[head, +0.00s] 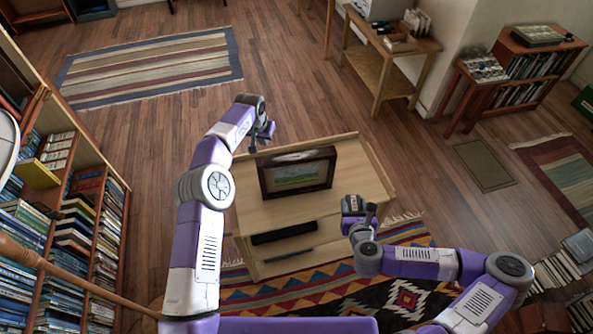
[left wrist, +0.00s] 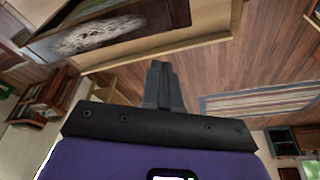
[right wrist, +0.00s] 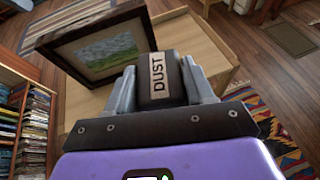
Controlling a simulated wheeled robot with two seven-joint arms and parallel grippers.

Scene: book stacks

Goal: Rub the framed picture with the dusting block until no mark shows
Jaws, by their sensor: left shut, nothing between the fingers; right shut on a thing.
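The framed picture (head: 296,176) stands upright on a low light-wood cabinet (head: 262,219). It has a dark frame around a green landscape, which also shows in the right wrist view (right wrist: 104,53). A pale speckled mark (left wrist: 98,36) lies on a dark face of it in the left wrist view, and a whitish patch shows along its top in the head view. My right gripper (head: 364,212) is shut on the dusting block (right wrist: 158,78), dark with a "DUST" label, held in front and to the right of the picture, apart from it. My left gripper (head: 262,140) is shut and empty, behind the picture's left side.
Bookshelves (head: 75,215) full of books line the left side. A wooden side table (head: 385,68) and a small bookcase (head: 530,65) stand at the back right. A patterned rug (head: 330,296) lies in front of the cabinet. Open floor surrounds the cabinet's back.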

